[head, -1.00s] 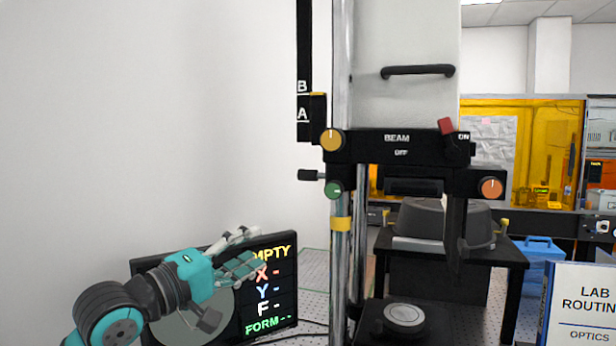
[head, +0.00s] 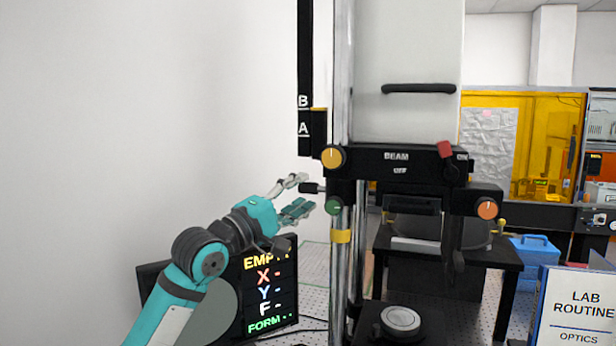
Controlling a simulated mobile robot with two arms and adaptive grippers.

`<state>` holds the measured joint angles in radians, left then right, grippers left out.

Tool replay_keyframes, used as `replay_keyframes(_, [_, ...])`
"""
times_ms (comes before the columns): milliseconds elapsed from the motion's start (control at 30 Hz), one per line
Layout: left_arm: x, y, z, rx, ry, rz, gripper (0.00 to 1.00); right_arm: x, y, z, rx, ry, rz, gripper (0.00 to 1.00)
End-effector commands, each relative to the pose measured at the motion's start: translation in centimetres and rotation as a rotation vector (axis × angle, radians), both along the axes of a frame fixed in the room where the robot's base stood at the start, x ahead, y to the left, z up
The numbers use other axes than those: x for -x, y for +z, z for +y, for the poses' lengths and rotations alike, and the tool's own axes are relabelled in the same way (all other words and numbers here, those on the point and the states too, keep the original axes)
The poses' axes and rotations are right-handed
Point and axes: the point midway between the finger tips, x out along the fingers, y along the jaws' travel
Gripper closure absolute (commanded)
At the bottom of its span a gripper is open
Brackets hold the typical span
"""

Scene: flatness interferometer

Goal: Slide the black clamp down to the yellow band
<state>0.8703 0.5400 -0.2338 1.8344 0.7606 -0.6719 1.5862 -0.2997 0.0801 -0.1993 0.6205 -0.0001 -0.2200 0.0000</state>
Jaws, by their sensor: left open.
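The yellow band (head: 341,236) is around the column a little below the green knob (head: 334,207), with bare metal between. My left gripper (head: 304,194) is open and empty, its fingers pointing right, just left of the clamp and around the height of the lever. Whether a finger touches the lever I cannot tell. My right gripper is not in view.
A dark screen (head: 271,290) with coloured letters stands behind and below my left arm. A round disc (head: 400,320) sits on the stage below the clamp. A LAB ROUTINE sign (head: 580,305) stands at right.

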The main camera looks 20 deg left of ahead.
Motion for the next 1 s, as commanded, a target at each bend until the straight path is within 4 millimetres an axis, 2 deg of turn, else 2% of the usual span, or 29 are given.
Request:
replay_keyframes(33, [-0.7, 0.5, -0.3, 0.001, 0.0, 0.003, 0.56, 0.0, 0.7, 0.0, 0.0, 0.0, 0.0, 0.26])
replay_keyframes(200, [-2.2, 0.7, -1.0, 0.0, 0.0, 0.002, 0.56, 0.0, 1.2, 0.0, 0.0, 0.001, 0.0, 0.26])
replay_keyframes(567, [-2.6, 0.6, -1.2, 0.0, 0.0, 0.001, 0.56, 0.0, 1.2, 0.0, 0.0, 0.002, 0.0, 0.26])
replay_keyframes(900, [-2.5, 0.6, -1.2, 0.0, 0.0, 0.001, 1.0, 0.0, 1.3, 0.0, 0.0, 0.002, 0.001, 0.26])
replay_keyframes(1000, [-2.5, 0.6, -1.2, 0.0, 0.0, 0.001, 1.0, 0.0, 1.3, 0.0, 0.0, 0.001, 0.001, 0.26])
